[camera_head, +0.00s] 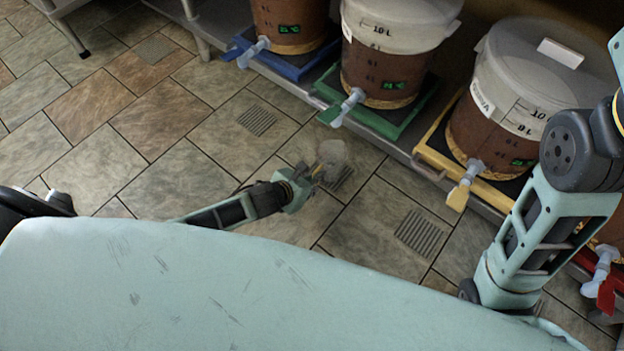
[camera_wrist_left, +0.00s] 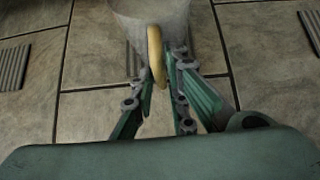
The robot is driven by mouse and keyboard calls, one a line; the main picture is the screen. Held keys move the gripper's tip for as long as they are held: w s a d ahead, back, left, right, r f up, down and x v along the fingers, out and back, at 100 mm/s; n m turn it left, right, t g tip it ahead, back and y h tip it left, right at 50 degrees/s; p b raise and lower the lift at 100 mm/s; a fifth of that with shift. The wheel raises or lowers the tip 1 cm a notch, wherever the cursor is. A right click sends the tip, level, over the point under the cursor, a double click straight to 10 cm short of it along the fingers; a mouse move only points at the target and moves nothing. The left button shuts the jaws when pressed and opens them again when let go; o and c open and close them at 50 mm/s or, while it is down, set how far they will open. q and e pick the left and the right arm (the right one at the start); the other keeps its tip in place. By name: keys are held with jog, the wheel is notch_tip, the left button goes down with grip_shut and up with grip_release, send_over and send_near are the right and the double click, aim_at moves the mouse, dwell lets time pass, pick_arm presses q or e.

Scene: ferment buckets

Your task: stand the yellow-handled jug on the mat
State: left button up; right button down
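The translucent jug (camera_head: 333,153) is near the middle of the head view, at the end of my left arm. Its yellow handle (camera_wrist_left: 155,55) and part of its cloudy body (camera_wrist_left: 150,14) show in the left wrist view. My left gripper (camera_head: 318,173) has its fingers closed on both sides of the handle. The jug looks roughly upright; I cannot tell its height over the floor. A grey ribbed rectangle (camera_head: 341,183) shows partly behind the jug; I cannot tell whether this is the mat. My right arm is at the right, its gripper out of view.
Similar ribbed rectangles lie at the floor's centre left (camera_head: 258,120) and centre right (camera_head: 421,233). Buckets with taps stand on a low shelf on blue (camera_head: 283,66), green (camera_head: 400,122) and yellow (camera_head: 434,154) trays. A red tap lever (camera_head: 606,293) is at right. Tiled floor at left is clear.

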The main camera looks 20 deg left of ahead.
pick_arm(q)
jog(key=shift+o, duration=1.1)
